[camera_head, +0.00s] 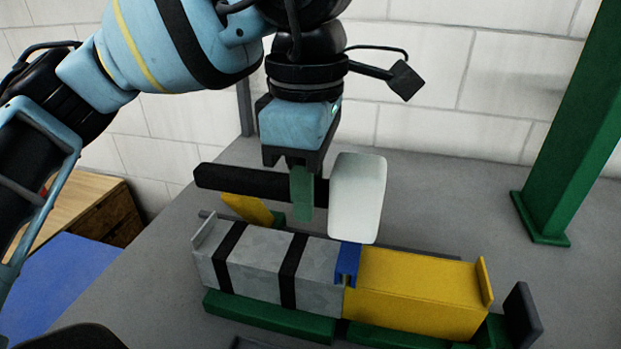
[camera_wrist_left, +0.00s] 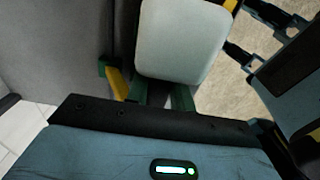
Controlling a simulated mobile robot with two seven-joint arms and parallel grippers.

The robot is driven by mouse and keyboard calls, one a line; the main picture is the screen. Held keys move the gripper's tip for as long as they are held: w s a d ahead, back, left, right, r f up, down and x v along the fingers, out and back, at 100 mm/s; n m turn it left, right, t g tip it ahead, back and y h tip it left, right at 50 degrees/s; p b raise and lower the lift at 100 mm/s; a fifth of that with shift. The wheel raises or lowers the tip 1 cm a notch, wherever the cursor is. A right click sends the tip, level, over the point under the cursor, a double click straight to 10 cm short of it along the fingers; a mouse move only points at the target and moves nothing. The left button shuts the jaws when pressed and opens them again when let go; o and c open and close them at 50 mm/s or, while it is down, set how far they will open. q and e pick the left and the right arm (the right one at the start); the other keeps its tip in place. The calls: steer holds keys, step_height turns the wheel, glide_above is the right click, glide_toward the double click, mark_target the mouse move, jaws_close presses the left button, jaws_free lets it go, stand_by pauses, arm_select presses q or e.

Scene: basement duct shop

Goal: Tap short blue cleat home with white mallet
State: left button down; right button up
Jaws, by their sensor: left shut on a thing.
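My left gripper (camera_head: 302,197) is shut on the black handle (camera_head: 240,183) of the white mallet. The handle lies roughly level. The white mallet head (camera_head: 358,195) is to the right of the fingers, and also shows in the left wrist view (camera_wrist_left: 182,38). The short blue cleat (camera_head: 347,264) sits at the joint between a grey metal duct (camera_head: 262,265) and a yellow block (camera_head: 415,290). The mallet head's lower end is right over the cleat's top; I cannot tell whether they touch.
Two black straps (camera_head: 290,268) cross the duct. Green supports (camera_head: 268,318) carry the duct and the yellow block on the grey bench (camera_head: 450,190). A yellow piece (camera_head: 247,209) stands behind the duct. A green post (camera_head: 570,130) rises at right. A wooden box (camera_head: 103,215) is at left.

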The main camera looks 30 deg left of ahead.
steer(key=shift+r, duration=0.1)
stand_by(0.4)
arm_select(q)
steer(key=shift+f+b, duration=0.9)
steer(key=shift+f, duration=0.9)
steer(key=shift+r+p, duration=1.2)
steer(key=shift+r, duration=0.4)
arm_select(e)
steer(key=shift+w+r, duration=0.1)
steer(key=shift+r, duration=0.05)
arm_select(q)
steer(key=shift+r+p, duration=1.65)
steer(key=shift+r, duration=0.4)
arm_select(e)
steer(key=r, duration=0.1)
steer(key=w+r, duration=0.1)
steer(key=r, duration=0.1)
steer(key=shift+w+r, duration=0.2)
steer(key=shift+w, duration=0.1)
